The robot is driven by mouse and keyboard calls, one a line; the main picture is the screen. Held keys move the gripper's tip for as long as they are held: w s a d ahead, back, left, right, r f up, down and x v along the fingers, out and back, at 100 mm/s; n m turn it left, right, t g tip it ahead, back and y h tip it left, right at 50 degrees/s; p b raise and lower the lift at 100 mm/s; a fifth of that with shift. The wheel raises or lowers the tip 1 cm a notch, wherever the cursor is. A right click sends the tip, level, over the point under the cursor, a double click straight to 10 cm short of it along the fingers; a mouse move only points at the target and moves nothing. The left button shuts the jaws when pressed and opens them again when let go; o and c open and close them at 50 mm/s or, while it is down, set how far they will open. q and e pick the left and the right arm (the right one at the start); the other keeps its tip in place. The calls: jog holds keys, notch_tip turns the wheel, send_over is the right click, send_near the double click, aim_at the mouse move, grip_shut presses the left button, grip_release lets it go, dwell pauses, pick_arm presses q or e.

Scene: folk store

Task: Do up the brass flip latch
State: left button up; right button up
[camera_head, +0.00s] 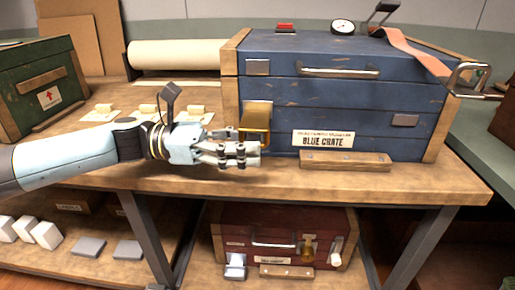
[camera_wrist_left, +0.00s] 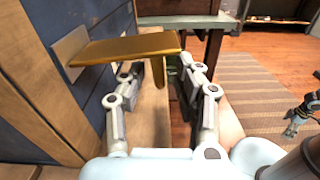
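The blue crate (camera_head: 350,100) stands on the wooden bench, with its label and lid facing me. The brass flip latch (camera_head: 256,118) is on its front left. In the left wrist view the brass plate (camera_wrist_left: 120,47) sticks out from the crate, with a narrow tab pointing down from its outer end. My left gripper (camera_head: 252,155) is just below the latch. In the left wrist view its fingers (camera_wrist_left: 163,80) stand around the tab; whether they touch or grip it is unclear. What looks like my right gripper (camera_wrist_left: 298,118) shows small at the right edge there.
A green crate (camera_head: 40,88) stands at left, and a paper roll (camera_head: 178,54) lies behind. Small wooden blocks on cards (camera_head: 148,109) lie beside my arm. A wooden strip (camera_head: 345,160) lies before the blue crate. A red crate (camera_head: 285,235) sits on the lower shelf.

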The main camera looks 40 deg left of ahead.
pick_arm(q)
jog(key=shift+x, duration=0.95)
jog(key=shift+c, duration=0.6)
grip_shut()
pick_arm(e)
jog(key=shift+w, duration=0.5)
